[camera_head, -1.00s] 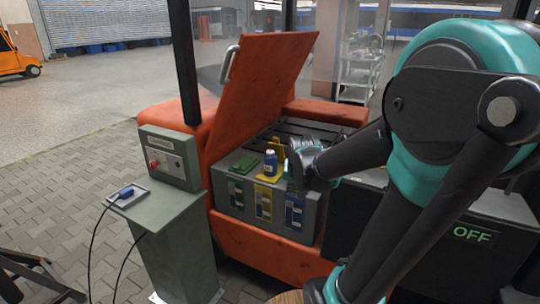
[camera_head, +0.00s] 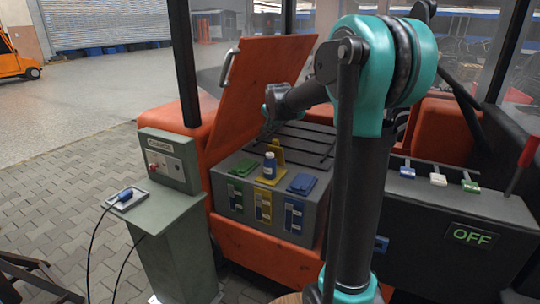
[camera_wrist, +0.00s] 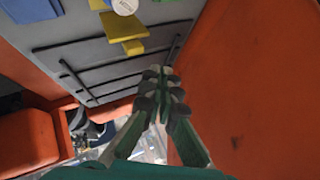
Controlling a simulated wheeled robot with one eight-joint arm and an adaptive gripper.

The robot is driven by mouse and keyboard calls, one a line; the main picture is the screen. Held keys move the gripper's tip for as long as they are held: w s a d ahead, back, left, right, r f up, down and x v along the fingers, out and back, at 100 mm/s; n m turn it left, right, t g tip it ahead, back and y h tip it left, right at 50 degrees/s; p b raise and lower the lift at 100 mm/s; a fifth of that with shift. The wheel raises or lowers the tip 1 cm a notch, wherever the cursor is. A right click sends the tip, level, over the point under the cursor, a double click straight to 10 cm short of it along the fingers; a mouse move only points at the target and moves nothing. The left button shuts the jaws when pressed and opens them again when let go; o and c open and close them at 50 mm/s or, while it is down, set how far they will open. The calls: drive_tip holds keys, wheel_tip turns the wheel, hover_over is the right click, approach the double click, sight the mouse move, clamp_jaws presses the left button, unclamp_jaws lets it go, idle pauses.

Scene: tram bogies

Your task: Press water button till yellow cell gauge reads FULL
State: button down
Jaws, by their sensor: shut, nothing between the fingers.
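The battery box (camera_head: 228,158) has green, yellow and blue cells. The yellow cell gauge (camera_head: 263,207) is a strip on its front, too small to read. A blue bottle (camera_head: 269,166) stands upright on the yellow cell, in front of its raised yellow lid (camera_head: 277,150). The bottle's white top (camera_wrist: 124,5) and the yellow lid (camera_wrist: 124,30) show in the wrist view. No part is clearly marked as a water button. My gripper (camera_wrist: 163,85) is shut and empty, behind the bottle beside the raised orange cover (camera_head: 262,82), apart from the bottle.
The green lid (camera_head: 244,167) and blue lid (camera_head: 302,183) are down. At right, a dark box has blue, yellow and green levers (camera_head: 438,178) and an OFF sign (camera_head: 473,235). A charger post (camera_head: 170,160) with a blue plug (camera_head: 125,194) stands at left.

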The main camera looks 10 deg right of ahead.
sight(270, 154)
drive_tip(key=shift+f, duration=4.4)
drive_tip(key=shift+f, duration=0.1)
drive_tip(key=shift+f, duration=0.3)
drive_tip(key=shift+f, duration=0.85)
drive_tip(key=shift+r, duration=1.3)
drive_tip(key=shift+r, duration=2.5)
